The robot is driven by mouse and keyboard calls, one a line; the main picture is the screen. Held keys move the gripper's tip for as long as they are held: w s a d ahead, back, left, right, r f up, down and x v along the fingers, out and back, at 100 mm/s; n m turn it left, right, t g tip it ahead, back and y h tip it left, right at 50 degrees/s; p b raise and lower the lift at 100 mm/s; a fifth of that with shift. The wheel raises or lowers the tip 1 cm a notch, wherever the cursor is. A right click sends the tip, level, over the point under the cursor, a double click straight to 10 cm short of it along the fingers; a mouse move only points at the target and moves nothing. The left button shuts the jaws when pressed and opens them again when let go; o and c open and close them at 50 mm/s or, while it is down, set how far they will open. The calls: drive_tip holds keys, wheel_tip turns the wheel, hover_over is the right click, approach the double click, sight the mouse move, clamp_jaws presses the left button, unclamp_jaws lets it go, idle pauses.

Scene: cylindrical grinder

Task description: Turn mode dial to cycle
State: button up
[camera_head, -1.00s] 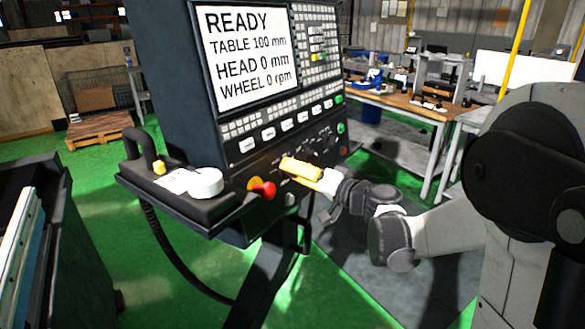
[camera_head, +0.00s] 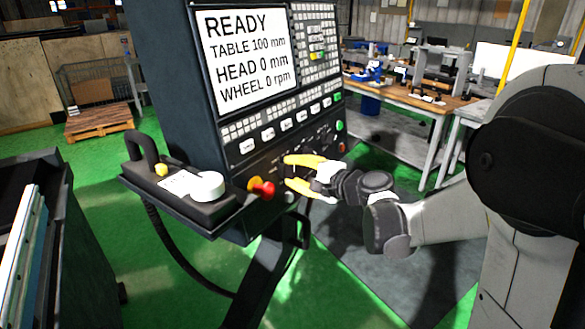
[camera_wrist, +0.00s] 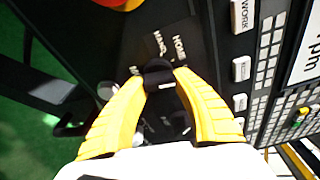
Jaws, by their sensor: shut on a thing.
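The mode dial (camera_wrist: 158,74) is a small black knob with a pale mark, seen in the wrist view between the two yellow fingertips. My gripper (camera_wrist: 160,79) is shut on it, with one finger on each side. In the head view my gripper (camera_head: 289,172) is at the lower control panel, right of the red knob, one finger above the other. The fingers hide the dial there.
The control panel (camera_head: 255,152) has a screen (camera_head: 245,55) reading READY, with wheel at 0 rpm. A red knob (camera_head: 263,188) sticks out left of my gripper. A white handwheel (camera_head: 207,186) sits on the ledge. A workbench (camera_head: 410,100) stands behind.

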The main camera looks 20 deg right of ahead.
drive_tip(key=shift+m, duration=0.7)
drive_tip(key=shift+g, duration=0.3)
drive_tip(key=o, duration=1.2)
drive_tip(key=shift+a, duration=0.1)
drive_tip(key=v, duration=1.2)
drive_tip(key=shift+f, duration=0.1)
